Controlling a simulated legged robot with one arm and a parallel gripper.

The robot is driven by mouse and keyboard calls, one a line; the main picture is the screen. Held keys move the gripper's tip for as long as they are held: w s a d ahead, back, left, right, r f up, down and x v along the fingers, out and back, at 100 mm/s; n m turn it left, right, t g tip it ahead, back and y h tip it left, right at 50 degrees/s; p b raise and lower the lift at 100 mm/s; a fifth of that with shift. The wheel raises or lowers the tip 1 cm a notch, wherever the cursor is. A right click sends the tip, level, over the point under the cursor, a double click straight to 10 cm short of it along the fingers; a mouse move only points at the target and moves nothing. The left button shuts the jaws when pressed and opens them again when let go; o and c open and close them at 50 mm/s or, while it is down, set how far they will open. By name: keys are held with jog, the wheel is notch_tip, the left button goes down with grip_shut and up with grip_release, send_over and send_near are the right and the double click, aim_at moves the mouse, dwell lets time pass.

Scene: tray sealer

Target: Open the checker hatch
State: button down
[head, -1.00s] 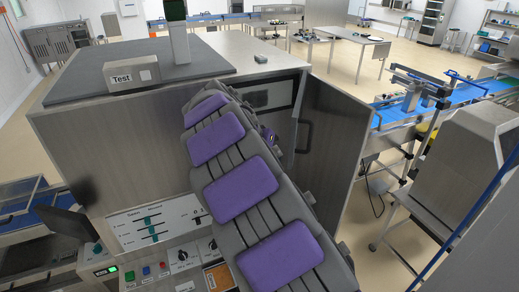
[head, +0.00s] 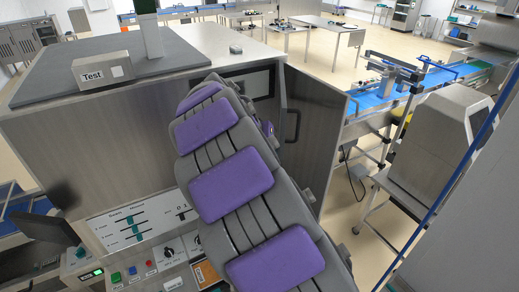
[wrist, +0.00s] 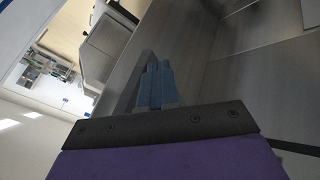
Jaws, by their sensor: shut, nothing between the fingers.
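The checker hatch (head: 322,125) is a grey metal door on the right side of the large steel cabinet (head: 110,135). It stands swung out from the cabinet front, with a dark bar handle (head: 292,125) on its face. My arm, with purple pads, reaches across the cabinet front and hides the opening and my gripper in the head view. In the wrist view my gripper (wrist: 157,84) shows blue-grey fingers shut together and empty. They lie close beside the edge of a metal panel (wrist: 133,84), probably the hatch; contact cannot be told.
A control panel (head: 135,225) with sliders, knobs and buttons is below the cabinet front. A box marked "Test" (head: 101,70) sits on top. A blue conveyor (head: 385,98) and a steel housing (head: 428,150) stand to the right, with some floor between.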

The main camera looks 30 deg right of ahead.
jog(key=s+d+n+t, duration=0.25)
jog(key=s+d, duration=0.35)
jog(key=d, duration=0.7)
jog(key=shift+a+f+b+v, duration=0.75)
jog(key=shift+a+b+v, duration=0.45)
jog(key=shift+v, duration=4.65)
jog(key=s+a+f+n+g+y+b, duration=0.1)
jog(key=s+a+f+y+b, duration=0.1)
jog(key=s+a+f+b, duration=0.4)
jog(key=s+a+f+n+g+y+b, duration=0.2)
jog(key=s+a+f+b, duration=0.4)
jog(key=s+a+f, duration=0.4)
jog(key=s+a+f+n+g+y+b, duration=0.2)
jog(key=s+a+f+b, duration=0.4)
jog(key=s+f, duration=0.5)
notch_tip(320, 180, down, 7)
jog(key=shift+a+f+y, duration=0.1)
jog(key=shift+a+y, duration=0.6)
jog(key=shift+a, duration=0.55)
